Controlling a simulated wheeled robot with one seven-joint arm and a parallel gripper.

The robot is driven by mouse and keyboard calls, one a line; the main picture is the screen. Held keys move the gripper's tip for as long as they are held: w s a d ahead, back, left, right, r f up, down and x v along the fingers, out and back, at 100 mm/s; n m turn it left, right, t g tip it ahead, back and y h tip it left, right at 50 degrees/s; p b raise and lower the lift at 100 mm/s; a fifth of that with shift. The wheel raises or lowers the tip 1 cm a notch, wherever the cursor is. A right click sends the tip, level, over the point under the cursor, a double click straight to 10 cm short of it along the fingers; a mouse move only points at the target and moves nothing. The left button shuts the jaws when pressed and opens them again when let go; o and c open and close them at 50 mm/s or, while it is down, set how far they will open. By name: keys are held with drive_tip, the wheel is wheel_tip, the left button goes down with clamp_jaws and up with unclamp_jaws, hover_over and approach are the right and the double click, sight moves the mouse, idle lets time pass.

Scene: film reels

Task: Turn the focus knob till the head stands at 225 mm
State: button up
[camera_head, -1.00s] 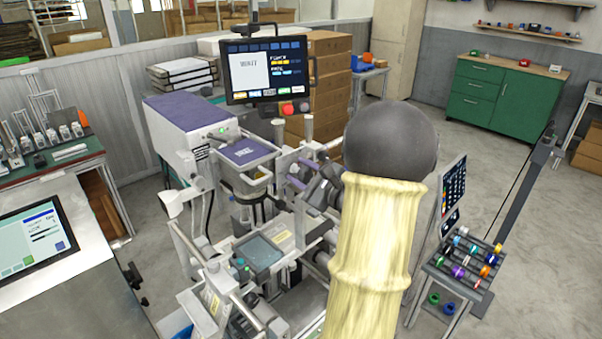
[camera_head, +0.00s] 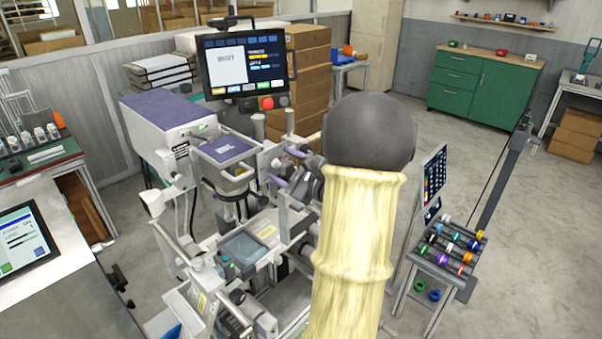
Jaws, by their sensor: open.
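The machine has a long purple-topped housing (camera_head: 165,112), and a grey head with a purple plate (camera_head: 228,150) sits at its front. A post (camera_head: 258,128) stands beside the head. Dark round parts and short purple bars (camera_head: 278,181) lie right of the head, close to my arm. I cannot pick out the focus knob among them, and no millimetre reading is legible. My arm, with a cream sleeve and dark round joint, rises right of the machine and hides part of it. My gripper is not visible.
A monitor (camera_head: 245,63) with small unreadable text stands above the machine. A rack of coloured reels (camera_head: 450,250) is at the right. A green cabinet (camera_head: 483,88) and stacked cartons (camera_head: 305,75) stand behind. A side console (camera_head: 25,240) is at the left.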

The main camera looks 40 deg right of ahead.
drive_tip(key=s+d+b, duration=0.1)
drive_tip(key=s+b, duration=0.3)
drive_tip(key=s, duration=1.3)
drive_tip(key=shift+d, duration=0.15)
